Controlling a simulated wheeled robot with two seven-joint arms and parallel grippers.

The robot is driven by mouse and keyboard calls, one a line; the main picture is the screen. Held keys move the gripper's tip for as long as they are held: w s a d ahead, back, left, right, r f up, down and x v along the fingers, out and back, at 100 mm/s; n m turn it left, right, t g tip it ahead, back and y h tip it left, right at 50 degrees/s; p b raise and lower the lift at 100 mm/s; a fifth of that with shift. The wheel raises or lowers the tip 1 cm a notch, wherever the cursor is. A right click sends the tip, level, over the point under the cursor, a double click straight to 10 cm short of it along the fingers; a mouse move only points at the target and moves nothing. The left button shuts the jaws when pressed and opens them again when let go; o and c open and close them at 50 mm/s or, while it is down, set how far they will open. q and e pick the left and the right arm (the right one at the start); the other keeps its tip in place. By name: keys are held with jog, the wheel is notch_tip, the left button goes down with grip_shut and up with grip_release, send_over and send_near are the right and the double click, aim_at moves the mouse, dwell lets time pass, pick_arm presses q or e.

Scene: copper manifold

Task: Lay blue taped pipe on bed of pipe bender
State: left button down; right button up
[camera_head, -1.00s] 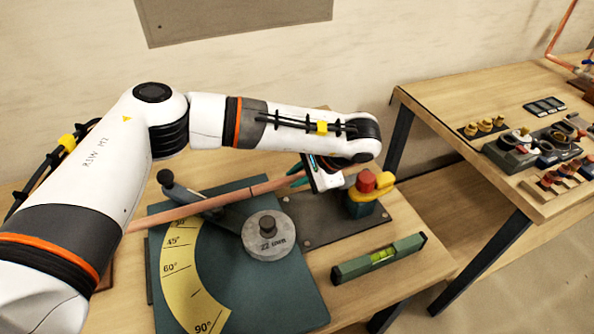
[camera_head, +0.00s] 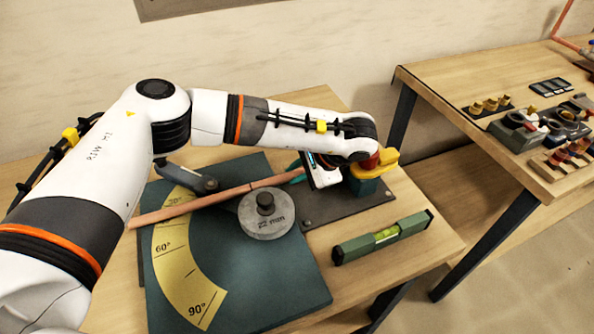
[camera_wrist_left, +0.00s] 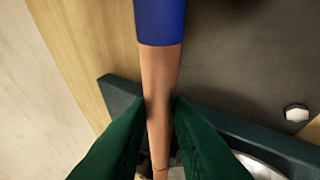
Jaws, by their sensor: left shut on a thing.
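The copper pipe (camera_head: 190,206) runs slantwise over the pipe bender, past the round 22 mm former (camera_head: 265,217). Its left end reaches beyond the angle scale. The teal bender bed (camera_head: 268,283) lies below; I cannot tell whether the pipe touches it. My left gripper (camera_head: 297,172) is shut on the pipe near its right part. In the left wrist view, the green fingers (camera_wrist_left: 159,108) close on bare copper, with the blue tape (camera_wrist_left: 160,22) just beyond them. The tape is hidden in the head view. My right gripper is not in view.
The bender's grey lever (camera_head: 190,178) lies behind the pipe. A red and yellow switch (camera_head: 378,163) stands close by my left wrist, partly covered. A green spirit level (camera_head: 382,238) lies at the right front. A second table (camera_head: 440,88) holds fittings and tools.

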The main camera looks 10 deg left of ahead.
pick_arm(q)
jog(key=shift+w+d, duration=0.1)
jog(key=shift+d, duration=0.05)
jog(key=shift+w+d+b, duration=0.3)
jog(key=shift+d+b, duration=0.1)
jog(key=shift+b, duration=0.1)
dwell(0.3)
jog(key=c, duration=1.2)
grip_release()
jog(key=shift+c, duration=0.2)
jog(key=shift+o, duration=0.4)
jog(key=shift+o, duration=1.3)
jog(key=shift+r, duration=0.15)
